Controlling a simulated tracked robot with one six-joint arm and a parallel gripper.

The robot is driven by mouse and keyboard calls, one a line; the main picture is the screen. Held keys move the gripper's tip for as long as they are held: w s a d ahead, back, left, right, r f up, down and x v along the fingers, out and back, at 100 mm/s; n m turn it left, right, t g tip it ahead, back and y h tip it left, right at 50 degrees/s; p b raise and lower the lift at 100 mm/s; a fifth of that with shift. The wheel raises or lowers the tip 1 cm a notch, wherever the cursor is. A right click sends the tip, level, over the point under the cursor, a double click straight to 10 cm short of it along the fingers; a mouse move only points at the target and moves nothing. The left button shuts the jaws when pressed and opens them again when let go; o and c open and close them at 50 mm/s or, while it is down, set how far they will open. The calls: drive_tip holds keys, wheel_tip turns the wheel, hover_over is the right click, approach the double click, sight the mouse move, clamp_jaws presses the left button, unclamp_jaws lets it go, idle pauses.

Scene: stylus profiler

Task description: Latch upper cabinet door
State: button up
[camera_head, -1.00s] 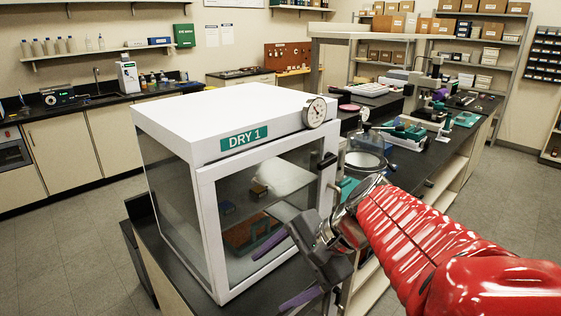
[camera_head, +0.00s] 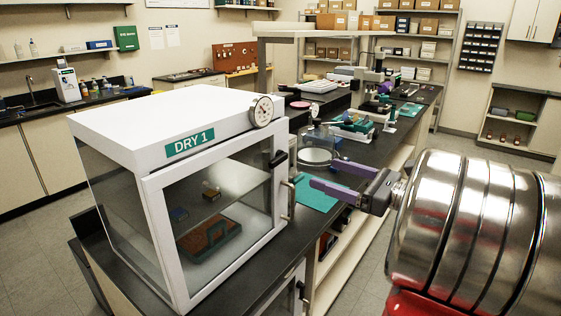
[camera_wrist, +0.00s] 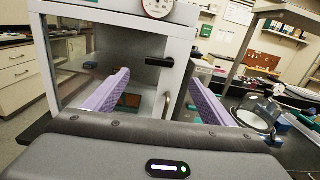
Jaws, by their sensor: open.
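The white DRY 1 cabinet (camera_head: 105,125) stands on the dark bench at left, with a glass front door (camera_head: 215,205). The door looks shut against its frame; a small gap I cannot tell. A black latch lever (camera_head: 278,158) sits at the door's upper right edge, above a vertical metal handle (camera_head: 290,200). In the wrist view the lever (camera_wrist: 160,62) lies about level and the handle (camera_wrist: 166,105) hangs below it. My gripper (camera_head: 323,173) is open and empty, right of the door, touching nothing. Its purple fingers (camera_wrist: 160,76) point toward the cabinet, the lever showing between them.
A round dial gauge (camera_head: 262,111) sits at the cabinet's top front corner. Right of the cabinet are a teal mat (camera_head: 318,196) and a glass bell jar (camera_head: 318,142) on the bench. Open floor (camera_head: 45,262) lies at the left.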

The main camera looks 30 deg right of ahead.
sight(280, 159)
drive_tip(key=shift+w, duration=0.1)
idle(0.3)
drive_tip(key=x, duration=1.3)
drive_tip(key=shift+w+a, duration=0.2)
drive_tip(key=shift+w, duration=0.05)
drive_tip(key=shift+c, duration=0.2)
drive_tip(key=c, duration=0.9)
drive_tip(key=shift+a, duration=0.3)
drive_tip(key=shift+c, duration=0.6)
drive_tip(key=shift+d, duration=0.2)
